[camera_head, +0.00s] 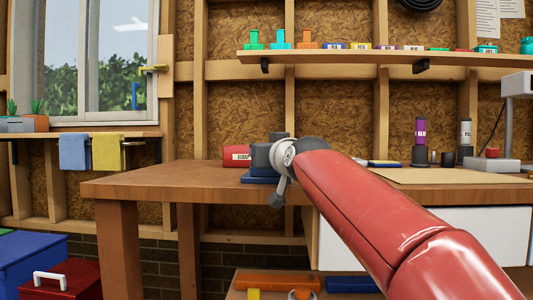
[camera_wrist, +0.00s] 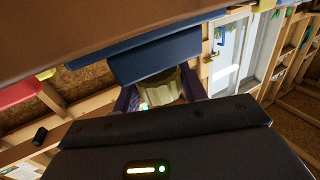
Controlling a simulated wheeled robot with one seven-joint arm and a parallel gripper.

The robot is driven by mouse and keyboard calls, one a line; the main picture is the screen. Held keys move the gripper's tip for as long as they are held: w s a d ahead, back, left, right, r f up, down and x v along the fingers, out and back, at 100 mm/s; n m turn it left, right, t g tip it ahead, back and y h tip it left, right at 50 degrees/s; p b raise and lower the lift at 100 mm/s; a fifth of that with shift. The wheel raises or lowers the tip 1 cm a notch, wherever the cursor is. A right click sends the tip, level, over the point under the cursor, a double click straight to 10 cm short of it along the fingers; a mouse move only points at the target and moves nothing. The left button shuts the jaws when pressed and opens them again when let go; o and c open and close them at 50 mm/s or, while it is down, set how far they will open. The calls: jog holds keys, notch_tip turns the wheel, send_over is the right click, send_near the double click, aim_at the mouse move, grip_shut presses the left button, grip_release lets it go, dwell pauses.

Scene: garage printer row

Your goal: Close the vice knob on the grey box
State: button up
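In the head view the vice (camera_head: 261,158), a dark grey block on a blue base, stands near the front edge of the wooden workbench. My red arm reaches to it from the lower right, and its end covers the vice's right side. A grey bar with a rounded end (camera_head: 277,199) hangs below the arm's end; I cannot tell whether it is the vice knob. In the wrist view the two dark fingers of my gripper (camera_wrist: 162,92) stand apart, with a pale yellowish patch between them. A blue slab (camera_wrist: 155,56) lies just beyond them. Contact with the knob is not visible.
The workbench (camera_head: 150,188) is bare at its left. A red box (camera_head: 236,154) sits behind the vice. A shelf (camera_head: 350,57) with small items runs above. A red toolbox (camera_head: 62,283) is at the lower left.

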jog(key=shift+c, duration=0.8)
jog(key=shift+r+h+p, duration=0.25)
jog(key=shift+h+p, duration=0.05)
jog(key=shift+p, duration=0.95)
jog(key=shift+m+h+p, duration=0.3)
jog(key=shift+m+p, duration=0.1)
jog(key=shift+p, duration=0.6)
jog(key=shift+a+f+t+b, duration=0.1)
jog(key=shift+f+t+b, duration=0.2)
jog(key=shift+f+b, duration=0.15)
jog(key=shift+h+b, duration=0.4)
jog(key=shift+b, duration=0.1)
jog(key=shift+r+m, duration=0.1)
jog(key=shift+m, duration=0.3)
jog(key=o, duration=1)
